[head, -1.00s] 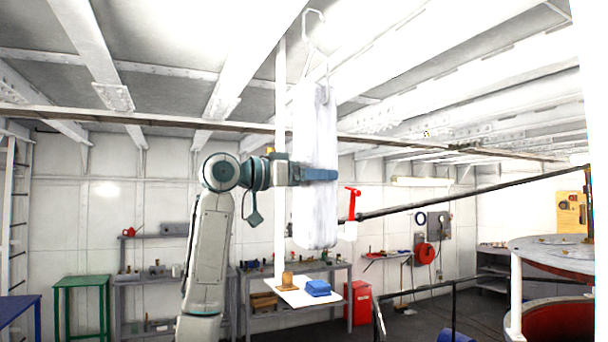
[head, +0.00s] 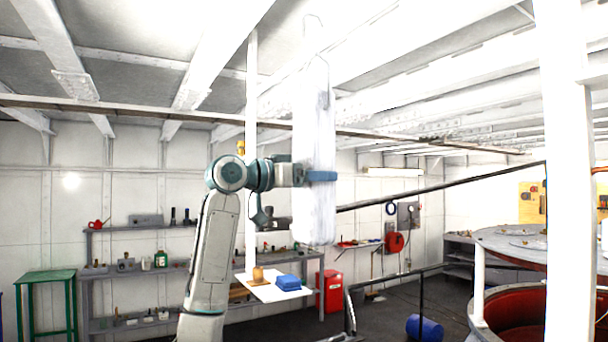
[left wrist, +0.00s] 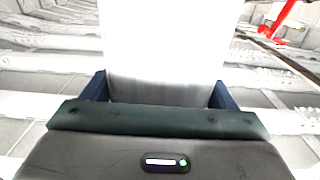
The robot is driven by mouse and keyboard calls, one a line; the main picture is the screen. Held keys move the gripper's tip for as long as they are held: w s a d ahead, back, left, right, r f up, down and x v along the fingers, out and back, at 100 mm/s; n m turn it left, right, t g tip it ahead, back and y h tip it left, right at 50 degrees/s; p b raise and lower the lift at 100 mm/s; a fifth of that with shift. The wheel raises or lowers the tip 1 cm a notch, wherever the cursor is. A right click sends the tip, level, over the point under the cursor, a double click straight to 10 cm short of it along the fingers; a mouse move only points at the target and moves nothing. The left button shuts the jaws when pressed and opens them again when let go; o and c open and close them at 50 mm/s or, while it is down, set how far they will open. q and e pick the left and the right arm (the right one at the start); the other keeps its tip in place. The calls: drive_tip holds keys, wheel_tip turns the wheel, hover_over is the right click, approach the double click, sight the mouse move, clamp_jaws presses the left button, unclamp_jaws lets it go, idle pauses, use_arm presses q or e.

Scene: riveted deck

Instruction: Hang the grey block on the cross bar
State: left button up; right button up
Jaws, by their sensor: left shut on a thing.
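A tall, pale grey-white block (head: 314,150) hangs upright in my left gripper (head: 320,176), whose blue fingers close around its middle. In the left wrist view the block (left wrist: 160,50) stands between the two fingers. A thin wire hook (head: 313,22) rises from the block's top, faint against the bright ceiling. A dark slanting bar (head: 450,184) runs rightward from behind the block. A long thin bar (head: 150,112) also crosses under the ceiling and passes behind the block; I cannot tell which is the cross bar. The hook appears clear of both. My right gripper is out of view.
A white post (head: 567,200) stands close at the right, before a round red-and-grey tank (head: 510,320). A small white table (head: 268,292) holds a blue item (head: 287,282). Shelves line the back wall. A red thing (left wrist: 280,18) shows near a bar in the left wrist view.

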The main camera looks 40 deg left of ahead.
use_arm(q)
drive_tip(key=shift+w+d+f+b, duration=0.1)
drive_tip(key=shift+w+d+f, duration=0.3)
drive_tip(key=shift+w, duration=0.3)
drive_tip(key=shift+w+d+f+b, duration=0.1)
drive_tip(key=shift+w+d+f, duration=0.05)
drive_tip(key=shift+w+f, duration=0.45)
drive_tip(key=shift+w+d+f+b, duration=0.1)
drive_tip(key=shift+w+d+f, duration=0.25)
drive_tip(key=shift+w, duration=0.4)
